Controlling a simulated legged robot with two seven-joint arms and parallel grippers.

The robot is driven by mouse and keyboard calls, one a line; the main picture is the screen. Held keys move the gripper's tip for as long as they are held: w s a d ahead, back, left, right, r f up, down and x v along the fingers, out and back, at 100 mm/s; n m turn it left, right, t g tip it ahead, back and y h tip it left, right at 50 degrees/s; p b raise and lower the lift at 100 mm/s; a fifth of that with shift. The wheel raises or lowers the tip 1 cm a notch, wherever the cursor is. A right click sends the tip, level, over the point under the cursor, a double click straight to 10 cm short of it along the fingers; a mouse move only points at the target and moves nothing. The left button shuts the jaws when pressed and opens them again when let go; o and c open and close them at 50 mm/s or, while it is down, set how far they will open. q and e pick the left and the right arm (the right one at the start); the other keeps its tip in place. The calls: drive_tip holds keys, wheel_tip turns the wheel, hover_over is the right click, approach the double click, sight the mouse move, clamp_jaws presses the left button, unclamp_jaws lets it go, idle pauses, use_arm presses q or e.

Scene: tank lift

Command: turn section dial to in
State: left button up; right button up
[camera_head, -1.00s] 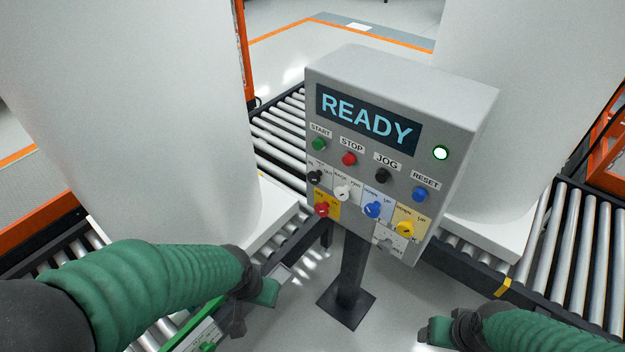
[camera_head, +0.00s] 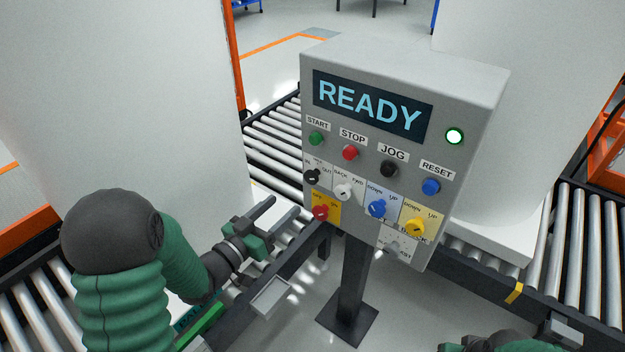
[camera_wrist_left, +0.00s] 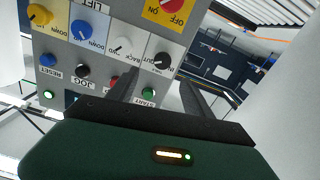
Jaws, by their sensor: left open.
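The black section dial (camera_head: 312,177), between IN and OUT labels, is at the left of the upper dial row on the grey control panel (camera_head: 420,75). It also shows upside down in the left wrist view (camera_wrist_left: 161,61). I cannot clearly tell which label its pointer faces. My left gripper (camera_head: 284,206) is open and empty, left of and below the dial, apart from it. In the left wrist view its two fingers (camera_wrist_left: 160,92) point toward the panel, with the dial beyond their tips. My right gripper (camera_head: 475,346) is mostly cut off at the bottom edge.
A red dial (camera_head: 320,212) sits just below, and a white dial (camera_head: 343,191) just right. The green START button (camera_head: 316,138) is above. The panel stands on a dark post (camera_head: 352,275). Roller conveyors and large white cylinders flank it.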

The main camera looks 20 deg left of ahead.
sight(309, 179)
use_arm(q)
drive_tip(key=x, duration=1.3)
drive_tip(key=shift+w+a+f, duration=0.1)
drive_tip(key=shift+a+f, duration=0.05)
drive_tip(key=shift+a, duration=0.3)
drive_tip(key=shift+w+d, duration=0.15)
drive_tip(key=shift+d, duration=0.1)
drive_tip(key=shift+c, duration=0.5)
drive_tip(key=shift+a, duration=0.1)
clamp_jaws()
